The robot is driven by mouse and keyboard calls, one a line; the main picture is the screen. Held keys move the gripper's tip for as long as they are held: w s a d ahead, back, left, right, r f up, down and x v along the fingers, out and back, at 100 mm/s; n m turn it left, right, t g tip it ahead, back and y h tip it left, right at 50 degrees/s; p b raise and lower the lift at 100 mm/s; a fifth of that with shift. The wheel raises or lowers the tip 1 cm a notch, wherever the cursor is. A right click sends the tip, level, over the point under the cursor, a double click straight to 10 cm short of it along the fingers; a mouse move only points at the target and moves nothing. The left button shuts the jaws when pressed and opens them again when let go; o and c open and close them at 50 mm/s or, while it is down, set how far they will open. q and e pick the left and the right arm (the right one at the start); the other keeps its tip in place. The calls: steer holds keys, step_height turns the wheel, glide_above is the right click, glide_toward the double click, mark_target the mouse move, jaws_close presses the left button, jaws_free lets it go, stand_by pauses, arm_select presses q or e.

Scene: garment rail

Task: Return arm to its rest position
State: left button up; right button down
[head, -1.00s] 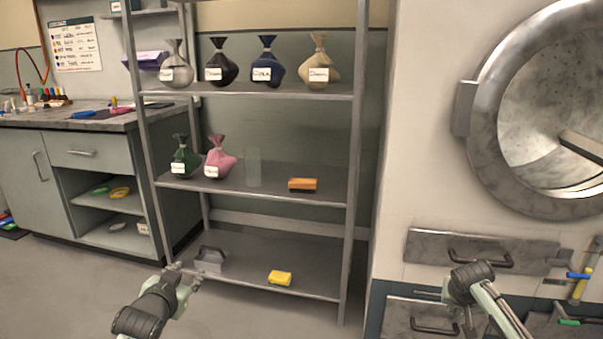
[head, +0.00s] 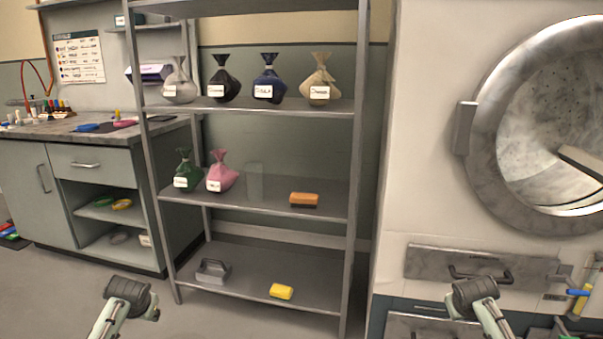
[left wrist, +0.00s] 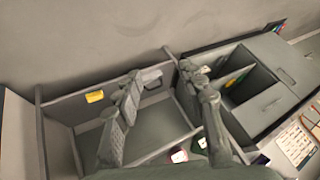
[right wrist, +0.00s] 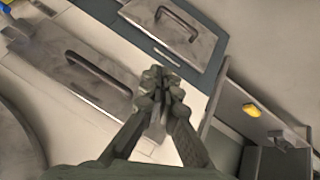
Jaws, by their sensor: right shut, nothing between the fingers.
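My right arm (head: 474,296) is low at the right of the head view, in front of the drawers. In the right wrist view my right gripper (right wrist: 160,75) has its fingertips together and holds nothing.
The metal shelf unit (head: 250,275) holds several tied bags, an orange brush (head: 304,200), a grey handled block (head: 212,271) and a yellow sponge (head: 281,292). A round metal door opening (head: 550,120) is at the right, a counter (head: 90,128) at the left.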

arm_select(q)
steer(key=s+d+f+g+h, duration=0.1)
steer(key=s+d+f, duration=0.2)
steer(key=s+f, duration=0.4)
steer(key=s+d+f+g, duration=0.1)
steer(key=s+d+f, duration=0.35)
steer(key=s, duration=0.55)
arm_select(e)
steer(key=s+a+f+g+y, duration=0.1)
steer(key=s+a+f, duration=0.2)
steer(key=s+f, duration=0.4)
steer(key=s+a+f+g, duration=0.1)
steer(key=s+a+f, duration=0.35)
steer(key=s, duration=0.55)
arm_select(q)
steer(key=s+d+f, duration=0.2)
steer(key=s, duration=0.7)
steer(key=s+d+f+m+g+h, duration=0.1)
steer(key=s+d+f, duration=0.1)
steer(key=s, duration=0.7)
steer(key=shift+s+d+g+h, duration=0.2)
steer(key=shift+d+g+h, duration=0.1)
arm_select(e)
steer(key=s+a+f, duration=0.2)
steer(key=s, duration=0.7)
steer(key=s+a+f+n+g+y, duration=0.1)
steer(key=s+a+f, duration=0.1)
steer(key=s, duration=0.7)
steer(key=shift+s+a+g+y, duration=0.25)
steer(key=shift+a+g+y, duration=0.05)
